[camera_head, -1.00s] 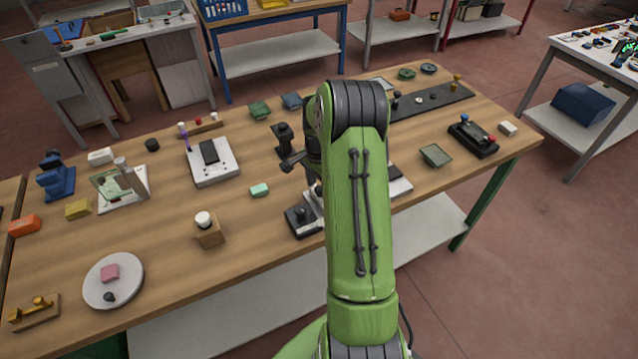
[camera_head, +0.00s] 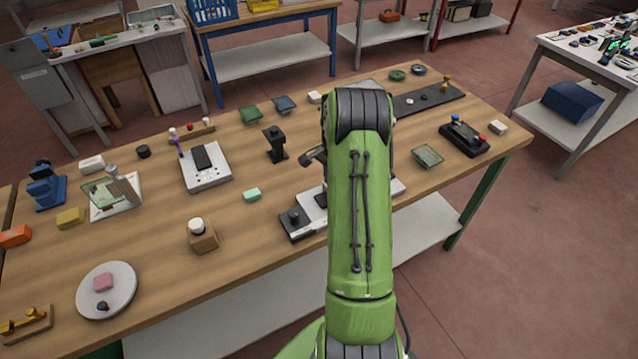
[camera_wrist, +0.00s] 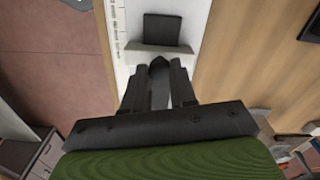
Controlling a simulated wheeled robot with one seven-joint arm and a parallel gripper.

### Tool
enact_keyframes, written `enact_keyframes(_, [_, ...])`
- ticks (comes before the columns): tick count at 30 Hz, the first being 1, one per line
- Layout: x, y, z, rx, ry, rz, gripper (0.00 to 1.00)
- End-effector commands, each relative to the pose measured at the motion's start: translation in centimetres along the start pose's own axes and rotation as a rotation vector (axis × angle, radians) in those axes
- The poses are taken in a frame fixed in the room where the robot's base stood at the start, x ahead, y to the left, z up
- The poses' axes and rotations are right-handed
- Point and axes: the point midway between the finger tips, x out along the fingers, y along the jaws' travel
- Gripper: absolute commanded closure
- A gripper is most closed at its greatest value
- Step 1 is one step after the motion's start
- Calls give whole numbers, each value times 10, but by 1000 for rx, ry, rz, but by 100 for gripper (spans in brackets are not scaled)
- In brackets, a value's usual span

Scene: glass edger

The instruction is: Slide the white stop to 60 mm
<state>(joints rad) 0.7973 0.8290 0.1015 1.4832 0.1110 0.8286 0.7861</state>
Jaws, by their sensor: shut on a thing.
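The white board of the edger (camera_head: 315,207) lies on the wooden bench, partly hidden behind my arm, with a black knobbed part (camera_head: 293,217) at its left end. In the wrist view the white board (camera_wrist: 124,72) carries a printed scale along its left edge. A pale crossbar (camera_wrist: 160,49), which may be the white stop, lies across it against a black block (camera_wrist: 161,29). My gripper (camera_wrist: 158,70) is just below the crossbar, its fingers on either side of a dark upright piece (camera_wrist: 159,84). The fingers are shut on this piece. I cannot read the scale value.
A black stand (camera_head: 275,146) and a small green block (camera_head: 252,195) are left of the board. A wooden block with a white knob (camera_head: 203,236) stands nearer the front. A green tray (camera_head: 427,156) and a black box with coloured knobs (camera_head: 465,138) are to the right.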

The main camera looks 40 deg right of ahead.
Motion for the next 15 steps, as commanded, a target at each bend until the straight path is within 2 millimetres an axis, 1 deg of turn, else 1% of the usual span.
enact_keyframes(3, [0, 1, -5, -2, 0, -1, 100])
enact_keyframes(10, [0, 1, -5, -3, 1, -1, 100])
enact_keyframes(11, [0, 1, -5, -3, 1, -1, 69])
enact_keyframes(15, [0, 1, -5, -2, 0, -1, 48])
